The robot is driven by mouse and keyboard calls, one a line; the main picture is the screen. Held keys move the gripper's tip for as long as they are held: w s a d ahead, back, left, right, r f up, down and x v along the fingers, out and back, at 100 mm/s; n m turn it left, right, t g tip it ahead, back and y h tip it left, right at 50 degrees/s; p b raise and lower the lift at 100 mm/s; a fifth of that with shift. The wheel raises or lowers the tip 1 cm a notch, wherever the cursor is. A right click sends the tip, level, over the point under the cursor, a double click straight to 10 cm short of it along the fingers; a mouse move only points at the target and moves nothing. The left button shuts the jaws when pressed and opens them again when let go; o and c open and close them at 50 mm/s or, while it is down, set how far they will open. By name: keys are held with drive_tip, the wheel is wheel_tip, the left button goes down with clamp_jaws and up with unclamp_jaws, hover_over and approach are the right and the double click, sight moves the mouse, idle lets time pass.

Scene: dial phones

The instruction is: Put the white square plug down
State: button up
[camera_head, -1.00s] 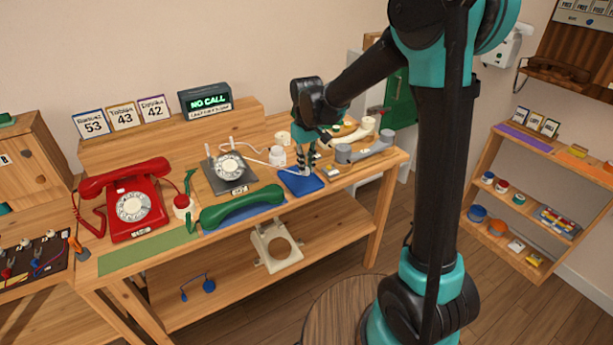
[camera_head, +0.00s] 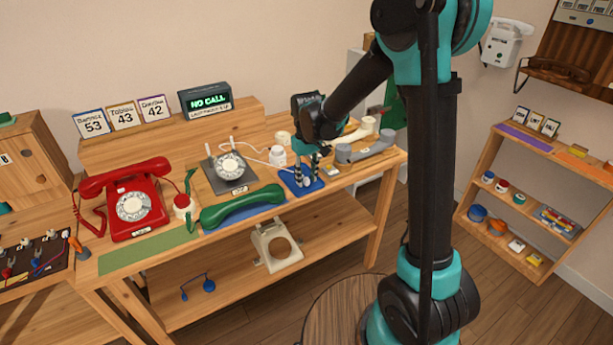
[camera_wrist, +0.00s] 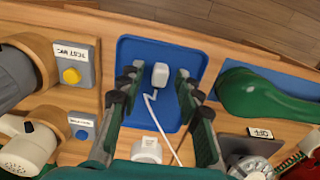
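The white square plug (camera_wrist: 160,75) lies on the blue tray (camera_wrist: 140,48) in the wrist view, with its white cord trailing back toward the camera. My gripper (camera_wrist: 156,82) is open, one finger on each side of the plug, with clear gaps between. In the head view my gripper (camera_head: 306,177) is low over the blue tray (camera_head: 291,190), its fingers spread, and the plug shows small between them. I cannot tell the fingertips' exact height above the tray.
A green handset (camera_head: 243,207) lies left of the tray, and a dial unit (camera_head: 231,168) stands behind it. A small white jar (camera_head: 277,156) stands just behind the tray. A red phone (camera_head: 130,203) is farther left.

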sight(307, 178)
wheel_tip(307, 178, up, 12)
drive_tip(key=s+d+f+m+t, duration=0.2)
drive_tip(key=s+d+f, duration=0.4)
drive_tip(key=s+d, duration=0.3)
drive_tip(key=s+d+f+m+t, duration=0.2)
drive_tip(key=s+d+f+m, duration=0.2)
drive_tip(key=s+d, duration=0.6)
drive_tip(key=d+f, duration=0.2)
drive_tip(key=d, duration=0.2)
drive_tip(key=shift+s+d+m, duration=0.15)
drive_tip(key=shift+d+m, duration=0.2)
drive_tip(key=shift+m, duration=0.05)
